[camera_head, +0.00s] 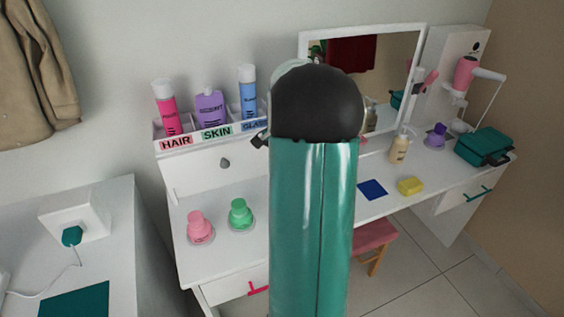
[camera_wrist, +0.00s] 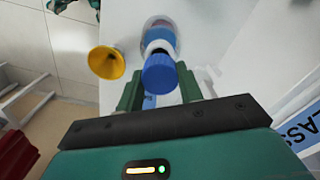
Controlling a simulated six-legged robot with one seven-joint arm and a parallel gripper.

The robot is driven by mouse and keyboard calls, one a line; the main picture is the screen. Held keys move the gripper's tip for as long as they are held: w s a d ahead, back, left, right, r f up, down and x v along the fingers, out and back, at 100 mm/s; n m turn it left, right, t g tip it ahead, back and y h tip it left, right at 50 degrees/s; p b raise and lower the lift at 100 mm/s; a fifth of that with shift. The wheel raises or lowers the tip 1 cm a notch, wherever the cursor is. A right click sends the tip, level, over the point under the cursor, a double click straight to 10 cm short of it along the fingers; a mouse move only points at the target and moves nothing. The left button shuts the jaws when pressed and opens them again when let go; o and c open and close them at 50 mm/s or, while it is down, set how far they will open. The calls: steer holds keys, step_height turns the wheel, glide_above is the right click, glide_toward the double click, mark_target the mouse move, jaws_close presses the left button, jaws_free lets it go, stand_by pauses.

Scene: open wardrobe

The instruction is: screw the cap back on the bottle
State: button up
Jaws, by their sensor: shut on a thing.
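In the wrist view a blue cap (camera_wrist: 160,72) sits between the two green fingers of my gripper (camera_wrist: 160,88), which is shut on it. A bottle (camera_wrist: 160,35) with a blue band is directly beyond the cap and lines up with it. The cap overlaps the bottle's top in this view, so I cannot tell whether it is seated on the neck or just above it. In the head view my own arm covers the middle of the dressing table and hides my gripper, this cap and this bottle.
A yellow funnel (camera_wrist: 107,62) is close beside the bottle. A rack (camera_head: 212,138) labelled HAIR, SKIN and GLASS holds pink, purple and blue bottles. A pink bottle (camera_head: 197,225) and a green bottle (camera_head: 240,213) stand on the left tabletop. A blue cloth (camera_head: 372,189) and yellow sponge (camera_head: 411,186) lie right.

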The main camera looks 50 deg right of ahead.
steer(key=shift+f, duration=1.35)
steer(key=o, duration=1.2)
steer(key=shift+c, duration=0.2)
step_height(320, 180, up, 14)
steer(key=shift+a+f, duration=0.1)
